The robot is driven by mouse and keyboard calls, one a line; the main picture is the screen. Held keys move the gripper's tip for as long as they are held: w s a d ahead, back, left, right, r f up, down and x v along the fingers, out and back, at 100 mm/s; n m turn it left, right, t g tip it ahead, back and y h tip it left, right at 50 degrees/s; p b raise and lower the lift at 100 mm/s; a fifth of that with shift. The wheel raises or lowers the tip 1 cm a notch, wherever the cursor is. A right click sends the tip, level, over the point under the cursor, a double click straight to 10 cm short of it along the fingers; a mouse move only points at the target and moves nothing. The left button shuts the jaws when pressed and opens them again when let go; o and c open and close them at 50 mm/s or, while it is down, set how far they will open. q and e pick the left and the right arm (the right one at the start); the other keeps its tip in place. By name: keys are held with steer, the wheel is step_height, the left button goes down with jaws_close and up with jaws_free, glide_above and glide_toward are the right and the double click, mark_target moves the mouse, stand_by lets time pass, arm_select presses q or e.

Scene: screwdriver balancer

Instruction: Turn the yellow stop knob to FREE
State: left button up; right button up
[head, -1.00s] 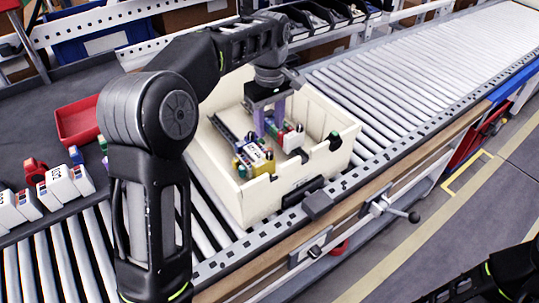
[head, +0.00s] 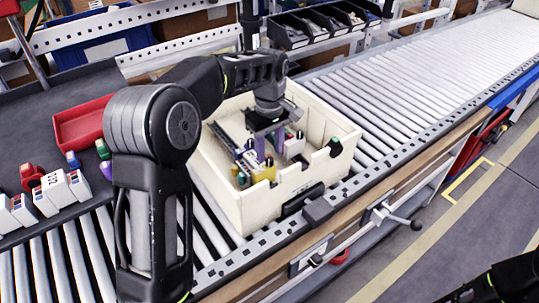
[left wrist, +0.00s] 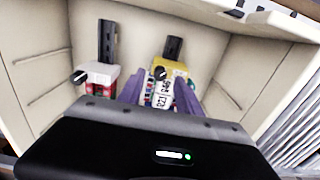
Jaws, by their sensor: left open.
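A yellow unit (head: 266,173) stands in the cream bin among other small blocks. In the left wrist view the yellow unit (left wrist: 181,66) shows behind a white labelled part, with a small black knob (left wrist: 159,73) at its left. Which way the knob points is too small to tell. My left gripper (head: 264,147) reaches down into the bin from above, over the blocks. In the left wrist view its two purple fingers (left wrist: 160,95) are apart, one on each side of the white labelled part. I cannot tell whether they touch it.
The cream bin (head: 240,208) stands on a roller conveyor (head: 420,75), and its walls rise around my gripper. A white and red block (left wrist: 100,78) stands left of the fingers. A red tray (head: 80,128) and several white blocks lie at left. The conveyor at right is clear.

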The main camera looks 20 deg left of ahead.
mark_target(269, 162)
arm_select(q)
steer(key=shift+f, duration=1.25)
jaws_close()
